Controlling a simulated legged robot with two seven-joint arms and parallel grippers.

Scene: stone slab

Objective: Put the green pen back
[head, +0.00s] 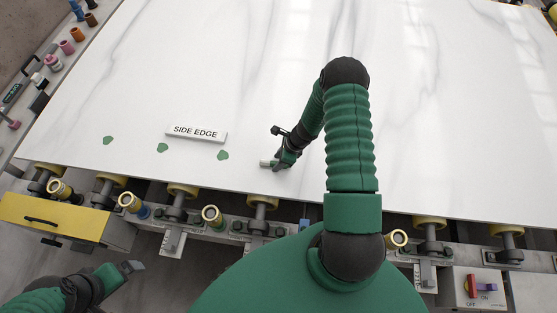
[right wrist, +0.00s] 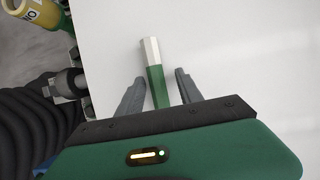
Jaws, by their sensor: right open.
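The green pen (right wrist: 156,80), with a pale hexagonal end, lies between the two spread fingers of my right gripper (right wrist: 160,95) in the right wrist view. Gaps show on both sides of it, so the fingers are not closed on it. In the head view my right gripper (head: 274,163) is low at the slab's near edge, and the pen's pale end (head: 265,163) shows beside it; most of the pen is hidden there. My left gripper (head: 132,267) is at lower left, off the slab, and its finger gap cannot be made out.
The white slab (head: 430,100) is mostly bare, with a SIDE EDGE plate (head: 195,133) and green marks (head: 162,148). Tubes with yellow rims (head: 130,202) and rollers line its near edge. A yellow drawer (head: 55,219) is at left, a switch box (head: 480,287) at right.

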